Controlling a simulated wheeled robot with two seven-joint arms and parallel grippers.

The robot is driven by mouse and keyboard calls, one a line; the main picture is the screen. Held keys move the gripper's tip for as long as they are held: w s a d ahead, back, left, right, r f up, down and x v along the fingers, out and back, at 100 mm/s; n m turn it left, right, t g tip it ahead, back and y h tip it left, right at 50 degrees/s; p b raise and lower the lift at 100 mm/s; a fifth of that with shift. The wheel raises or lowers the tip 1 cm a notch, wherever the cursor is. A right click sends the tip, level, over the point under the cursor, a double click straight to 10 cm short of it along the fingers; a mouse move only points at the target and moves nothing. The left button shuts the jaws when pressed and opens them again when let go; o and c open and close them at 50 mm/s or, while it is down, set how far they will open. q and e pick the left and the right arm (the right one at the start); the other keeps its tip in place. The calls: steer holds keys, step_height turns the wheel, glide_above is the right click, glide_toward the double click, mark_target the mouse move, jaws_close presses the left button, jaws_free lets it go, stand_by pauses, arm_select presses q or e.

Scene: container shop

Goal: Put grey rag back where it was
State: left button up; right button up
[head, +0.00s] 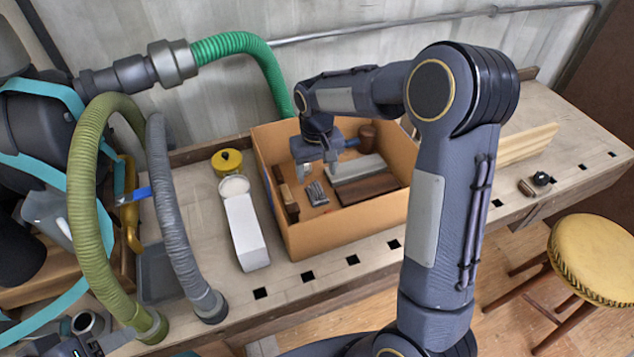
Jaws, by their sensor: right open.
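My right gripper (316,172) is open, fingers pointing down, inside the upper part of a cardboard box (345,238) on the workbench. Just below its fingertips, a small grey, ridged piece (316,193) lies on the box floor; it may be the grey rag, but it is too small to be sure. The gripper appears empty and apart from it. My left gripper is not in view.
The box also holds a grey slab (355,168), brown wooden blocks (368,189) and a brown cylinder (367,135). Hoses (172,215) crowd the left. A stool (592,262) stands right.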

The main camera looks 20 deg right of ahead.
mark_target(317, 188)
steer(key=s+r+t+y, duration=0.3)
steer(key=s+r, duration=0.9)
steer(key=s, duration=0.2)
steer(key=s+a+f+t, duration=0.1)
steer(key=s, duration=0.5)
steer(key=s+a+f+m+t, duration=0.1)
steer(key=s+a, duration=0.1)
steer(key=s, duration=0.4)
steer(key=shift+a+f+t+y, duration=0.15)
steer(key=shift+f+t+y, duration=0.15)
steer(key=shift+f+y, duration=0.1)
steer(key=shift+r, duration=0.15)
steer(key=shift+r+p, duration=0.4)
steer(key=shift+p, duration=0.15)
